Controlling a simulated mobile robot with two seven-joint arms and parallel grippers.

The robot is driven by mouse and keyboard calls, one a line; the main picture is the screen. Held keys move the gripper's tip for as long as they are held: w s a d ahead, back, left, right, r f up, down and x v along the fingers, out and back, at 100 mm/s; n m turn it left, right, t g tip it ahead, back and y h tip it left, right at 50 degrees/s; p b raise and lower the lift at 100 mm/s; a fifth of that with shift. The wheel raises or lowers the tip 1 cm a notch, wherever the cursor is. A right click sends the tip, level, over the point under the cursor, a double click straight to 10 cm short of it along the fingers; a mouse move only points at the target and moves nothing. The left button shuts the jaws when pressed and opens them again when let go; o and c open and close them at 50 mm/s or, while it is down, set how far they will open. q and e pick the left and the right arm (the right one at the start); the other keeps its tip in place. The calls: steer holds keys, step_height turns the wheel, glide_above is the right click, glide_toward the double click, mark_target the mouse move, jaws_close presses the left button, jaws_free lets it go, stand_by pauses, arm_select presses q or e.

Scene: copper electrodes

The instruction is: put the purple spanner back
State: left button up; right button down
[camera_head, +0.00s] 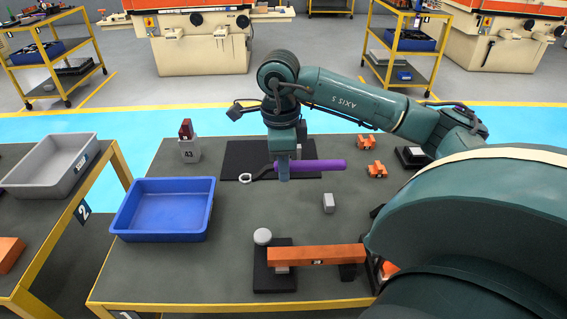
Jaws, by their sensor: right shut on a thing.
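The purple spanner (322,165) has a purple handle pointing right and a dark shaft ending in a pale ring at the left. My right gripper (283,177) points down and is shut on the spanner near the left end of its handle. The spanner lies level across the picture, over a black mat (238,155) at the back of the table. I cannot tell whether it touches the mat. My left gripper is not in view.
An empty blue tray (163,232) stands left on the table (225,262). A grey holder marked A3 (189,151) stands behind it. A small grey block (328,203) lies in the middle. An orange bar (316,254) lies in front, and small orange parts (376,170) lie right of the mat.

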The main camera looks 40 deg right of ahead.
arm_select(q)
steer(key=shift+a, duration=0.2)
